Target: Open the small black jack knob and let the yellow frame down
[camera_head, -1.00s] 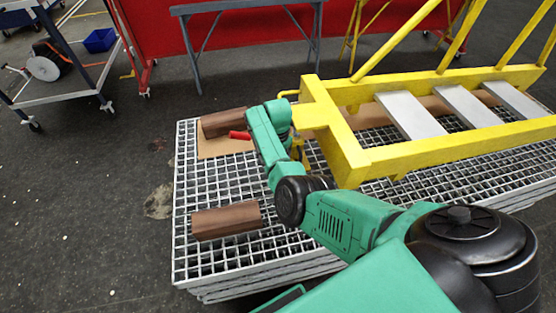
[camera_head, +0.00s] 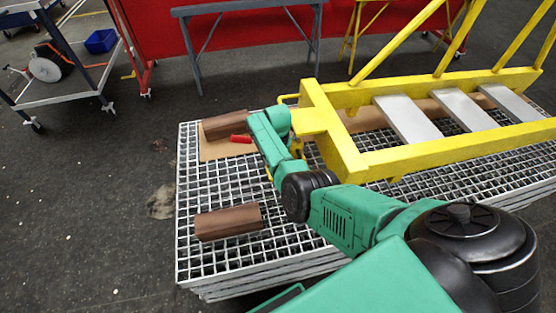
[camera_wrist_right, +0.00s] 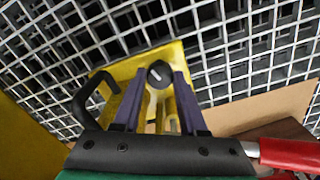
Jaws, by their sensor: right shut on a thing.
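The yellow frame (camera_head: 408,161) lies over the grating stack at the right in the head view, its end crossbar (camera_head: 333,133) beside my right wrist. In the right wrist view the small round black jack knob (camera_wrist_right: 160,73) sits between the fingertips of my right gripper (camera_wrist_right: 158,82), which is shut on it. Yellow metal (camera_wrist_right: 122,72) lies around and behind the knob. A black curved handle (camera_wrist_right: 82,100) is left of the fingers. In the head view my right forearm and wrist hide the knob and the fingers. My left gripper is not in view.
Two brown wooden blocks (camera_head: 227,221) (camera_head: 224,124) lie on the grating (camera_head: 200,265), the farther one by a cardboard sheet (camera_head: 215,151). A red handle (camera_head: 240,138) is close to my right wrist; it also shows in the wrist view (camera_wrist_right: 290,153). The grating's left part is mostly free.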

